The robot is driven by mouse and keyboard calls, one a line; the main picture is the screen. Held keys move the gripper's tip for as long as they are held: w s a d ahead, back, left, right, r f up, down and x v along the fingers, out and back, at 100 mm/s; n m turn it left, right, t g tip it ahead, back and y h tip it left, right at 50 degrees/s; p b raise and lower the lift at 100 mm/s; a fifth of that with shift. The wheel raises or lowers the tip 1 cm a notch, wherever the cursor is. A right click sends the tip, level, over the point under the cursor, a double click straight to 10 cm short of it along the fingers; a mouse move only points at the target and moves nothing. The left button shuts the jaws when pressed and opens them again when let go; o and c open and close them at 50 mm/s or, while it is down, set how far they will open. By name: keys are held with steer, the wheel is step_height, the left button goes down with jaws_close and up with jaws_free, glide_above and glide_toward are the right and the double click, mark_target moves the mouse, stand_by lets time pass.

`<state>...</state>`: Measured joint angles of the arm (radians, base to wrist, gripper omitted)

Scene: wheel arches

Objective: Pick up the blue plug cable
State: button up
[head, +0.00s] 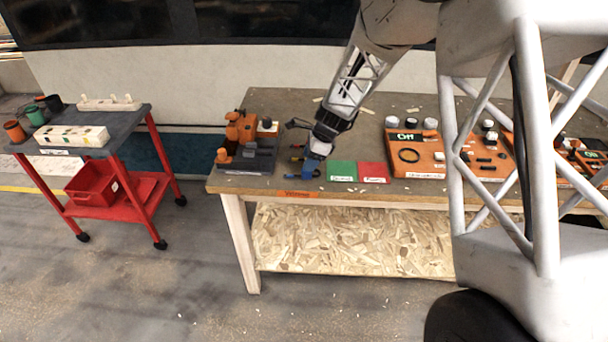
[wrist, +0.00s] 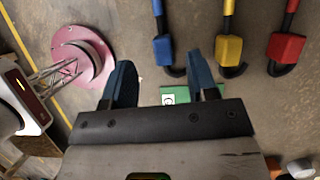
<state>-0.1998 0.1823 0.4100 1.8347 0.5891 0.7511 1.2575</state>
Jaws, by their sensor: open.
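The blue plug cable (wrist: 163,48) lies on the table in the wrist view, with a blue plug body, a dark hook-shaped end and its cable running to the top edge. A yellow plug cable (wrist: 228,50) and a red plug cable (wrist: 285,48) lie to its right. My gripper (wrist: 160,62) is open and empty. Its two dark blue fingers point toward the blue plug, which shows between and just beyond the fingertips; I cannot tell the height gap. In the head view my gripper (head: 311,168) is low over the table's front part and hides some of the cables.
A green card (head: 342,171) and a red card (head: 373,172) lie right of my gripper. An orange panel (head: 425,171) stands further right. An orange and grey device (head: 262,158) stands to the left. The table's front edge is close. A red cart (head: 125,187) stands apart.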

steer(key=shift+x, duration=2.2)
steer(key=shift+w+d+f, duration=0.1)
jaws_close()
steer(key=shift+r, duration=0.2)
steer(key=shift+r, duration=0.5)
steer(key=shift+s+d+r, duration=0.1)
steer(key=shift+s+r, duration=0.05)
steer(key=shift+r, duration=0.45)
steer(key=shift+s+r, duration=0.2)
steer(key=shift+r, duration=0.35)
steer(key=s+d, duration=0.2)
steer(key=s, duration=0.5)
steer(key=s+d+r, duration=0.1)
steer(key=s+d, duration=0.1)
steer(key=s, duration=0.5)
steer(key=shift+s+d+r, duration=0.2)
steer(key=shift+s+d, duration=0.05)
steer(key=shift+s, duration=0.05)
